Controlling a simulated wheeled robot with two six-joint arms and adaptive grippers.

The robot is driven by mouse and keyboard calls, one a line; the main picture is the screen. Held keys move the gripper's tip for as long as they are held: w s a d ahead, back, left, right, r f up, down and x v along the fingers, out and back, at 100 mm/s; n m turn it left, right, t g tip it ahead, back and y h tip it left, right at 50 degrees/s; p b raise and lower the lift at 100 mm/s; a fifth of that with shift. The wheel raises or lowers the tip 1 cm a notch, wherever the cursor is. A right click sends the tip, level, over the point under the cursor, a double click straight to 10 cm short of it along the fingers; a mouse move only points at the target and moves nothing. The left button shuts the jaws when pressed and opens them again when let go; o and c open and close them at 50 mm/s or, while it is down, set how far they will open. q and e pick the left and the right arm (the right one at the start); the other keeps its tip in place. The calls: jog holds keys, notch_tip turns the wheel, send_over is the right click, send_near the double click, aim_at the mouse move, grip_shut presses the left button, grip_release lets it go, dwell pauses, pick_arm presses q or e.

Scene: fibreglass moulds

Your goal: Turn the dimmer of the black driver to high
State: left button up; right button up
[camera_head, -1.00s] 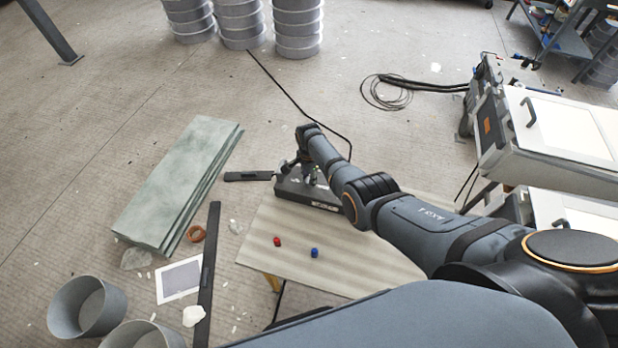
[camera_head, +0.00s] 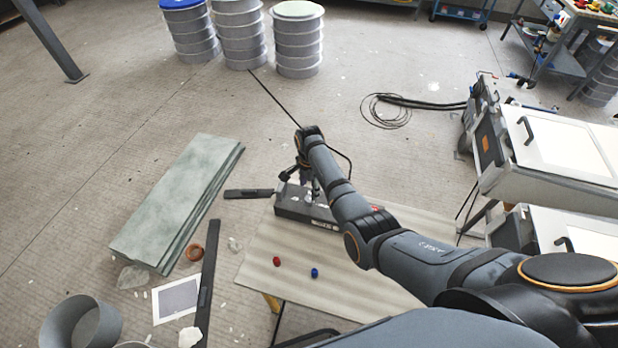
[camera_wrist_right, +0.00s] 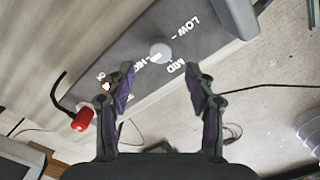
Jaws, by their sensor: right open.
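The black driver (camera_head: 300,206) lies at the far edge of a pale bench in the head view. Its dark top face (camera_wrist_right: 210,35) fills the upper part of the right wrist view. A round grey dimmer knob (camera_wrist_right: 161,50) sits on it, ringed by white LOW, MID and partly covered HIGH lettering. The knob's pointing direction is hard to tell. My right gripper (camera_wrist_right: 161,92) is open, its two fingers apart below the knob in that view, with nothing between them. In the head view my right gripper (camera_head: 308,184) is over the driver, partly hidden. My left gripper is not in view.
A red cap (camera_wrist_right: 82,119) on a black lead stands beside the driver's face. Red (camera_head: 277,261) and blue (camera_head: 315,272) pieces lie on the bench (camera_head: 345,285). Green-grey slabs (camera_head: 170,215) lie on the floor to the left. White-topped machines (camera_head: 560,140) stand right.

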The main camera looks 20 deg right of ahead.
aim_at(309, 198)
notch_tip(309, 198, up, 6)
dwell(0.6)
